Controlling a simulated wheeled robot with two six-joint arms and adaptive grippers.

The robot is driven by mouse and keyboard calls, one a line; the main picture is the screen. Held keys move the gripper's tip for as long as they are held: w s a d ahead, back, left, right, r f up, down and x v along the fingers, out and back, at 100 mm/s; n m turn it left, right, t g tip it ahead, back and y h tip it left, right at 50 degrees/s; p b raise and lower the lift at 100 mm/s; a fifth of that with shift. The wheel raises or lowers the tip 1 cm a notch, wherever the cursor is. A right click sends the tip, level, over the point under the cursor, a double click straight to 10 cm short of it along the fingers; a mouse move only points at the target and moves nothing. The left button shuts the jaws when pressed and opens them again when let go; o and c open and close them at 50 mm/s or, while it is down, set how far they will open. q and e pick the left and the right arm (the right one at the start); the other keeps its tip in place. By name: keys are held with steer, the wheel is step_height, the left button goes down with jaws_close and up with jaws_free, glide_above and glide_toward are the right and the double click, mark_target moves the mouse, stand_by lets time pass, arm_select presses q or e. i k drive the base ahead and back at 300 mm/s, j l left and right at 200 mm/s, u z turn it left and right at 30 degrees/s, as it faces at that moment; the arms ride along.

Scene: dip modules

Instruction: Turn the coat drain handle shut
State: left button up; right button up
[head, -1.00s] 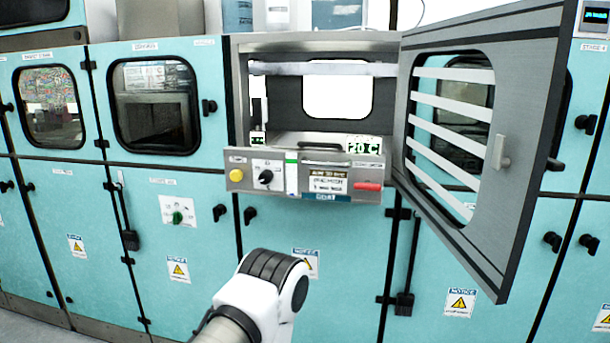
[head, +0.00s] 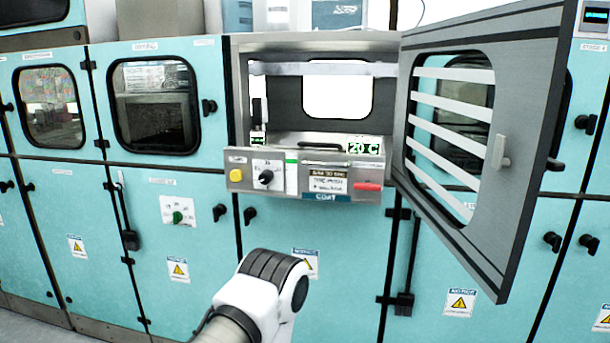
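A module with a front panel (head: 222,187) marked COAT stands in the middle of the head view. A red handle (head: 368,187) lies roughly level at the panel's right end; its label is too small to read, so I cannot tell if it is the drain handle. A black rotary knob (head: 266,177) on a white plate and a yellow button (head: 236,175) are at the panel's left. A white and dark-grey link of my arm shows at the bottom centre, below the panel and apart from it. Neither of my grippers is in view.
A green knob (head: 178,217) sits on the cabinet to the left. The space before the panel looks clear.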

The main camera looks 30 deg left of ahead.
mark_target(367, 185)
steer(key=i+l+u, duration=0.2)
steer(key=l, duration=0.15)
steer(key=i+l+u, duration=0.2)
steer(key=l, duration=0.15)
steer(key=i+l+u, duration=0.2)
steer(key=l, duration=0.15)
steer(key=k, duration=0.05)
